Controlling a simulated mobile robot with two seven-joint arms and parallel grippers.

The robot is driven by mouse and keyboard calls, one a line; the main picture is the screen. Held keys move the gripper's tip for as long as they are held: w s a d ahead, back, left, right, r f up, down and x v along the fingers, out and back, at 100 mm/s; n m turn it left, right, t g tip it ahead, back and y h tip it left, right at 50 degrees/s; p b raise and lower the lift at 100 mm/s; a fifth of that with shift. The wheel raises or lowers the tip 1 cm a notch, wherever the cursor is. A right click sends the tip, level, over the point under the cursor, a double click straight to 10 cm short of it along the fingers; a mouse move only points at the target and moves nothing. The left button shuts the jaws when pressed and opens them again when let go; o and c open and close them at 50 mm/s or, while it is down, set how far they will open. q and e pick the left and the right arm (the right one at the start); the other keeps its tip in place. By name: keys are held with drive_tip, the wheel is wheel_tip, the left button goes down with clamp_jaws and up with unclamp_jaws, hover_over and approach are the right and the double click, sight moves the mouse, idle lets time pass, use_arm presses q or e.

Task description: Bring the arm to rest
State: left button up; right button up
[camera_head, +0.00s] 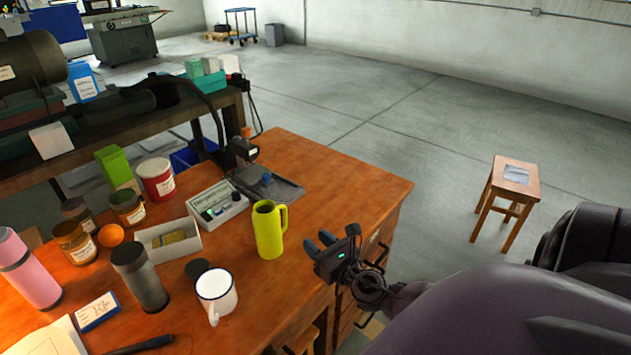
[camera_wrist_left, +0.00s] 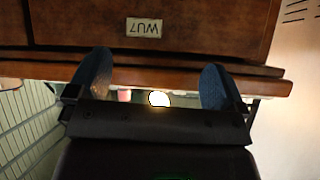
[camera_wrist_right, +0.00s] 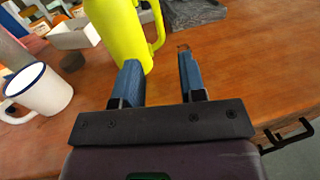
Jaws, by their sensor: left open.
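My right gripper (camera_head: 331,240) is over the right front edge of the wooden desk, just right of a yellow-green handled jug (camera_head: 268,230). In the right wrist view its two fingers (camera_wrist_right: 158,62) are apart with nothing gripped. The jug (camera_wrist_right: 122,30) stands upright beyond the left finger, overlapped by it; contact cannot be told. My left gripper (camera_wrist_left: 153,82) shows only in its own wrist view, its fingers wide apart and empty. It faces a wooden drawer front (camera_wrist_left: 210,25) with an upside-down label (camera_wrist_left: 144,27). My left arm is not visible in the head view.
On the desk (camera_head: 330,175) stand a white mug (camera_head: 216,294), a grey cylinder (camera_head: 139,278), a pink bottle (camera_head: 26,268), a white tray (camera_head: 168,241), jars and a control box (camera_head: 217,204). A stool (camera_head: 507,190) stands on the open floor at right.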

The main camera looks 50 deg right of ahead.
idle(0.4)
drive_tip(key=s+f+m+g+h, duration=0.2)
drive_tip(key=s+m+g+h, duration=0.7)
drive_tip(key=m, duration=1.3)
drive_tip(key=s+a+f+m+g+y, duration=0.1)
drive_tip(key=s+a+m+g+y, duration=0.5)
drive_tip(key=s+a+m+y, duration=0.8)
drive_tip(key=w+d+f+n+t+h, duration=0.1)
drive_tip(key=w+f+n+t+h, duration=0.1)
drive_tip(key=w+f+t, duration=0.5)
drive_tip(key=shift+f+n+t+h, duration=0.4)
drive_tip(key=shift+f+t, duration=0.2)
drive_tip(key=shift+f, duration=0.25)
